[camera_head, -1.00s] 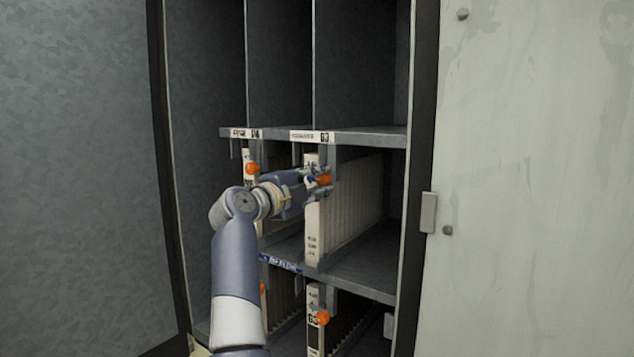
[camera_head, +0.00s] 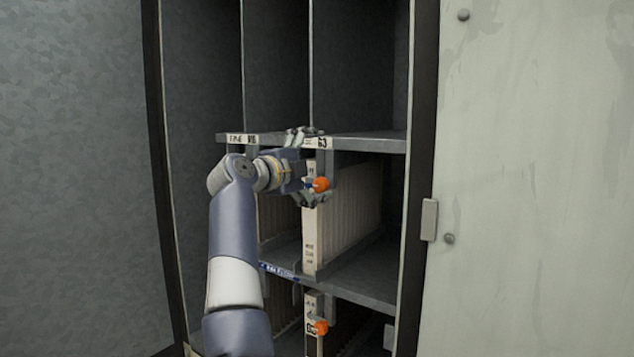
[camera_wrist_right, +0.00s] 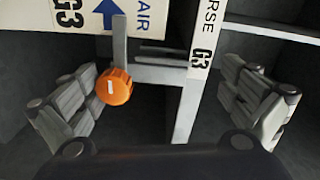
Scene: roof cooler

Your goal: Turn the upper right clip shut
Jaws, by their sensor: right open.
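The upper right clip (camera_head: 321,184) is an orange knob at the front of the middle shelf bay, by the upper part of a pale pleated filter panel (camera_head: 311,240). No grip on the knob shows. My left gripper is not in view.
The labelled shelf edge (camera_head: 280,141) runs just above the clip, close to the upper finger. Another orange clip (camera_head: 320,327) sits in the bay below. A pale door (camera_head: 530,180) stands at the right. The upper bays are empty.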

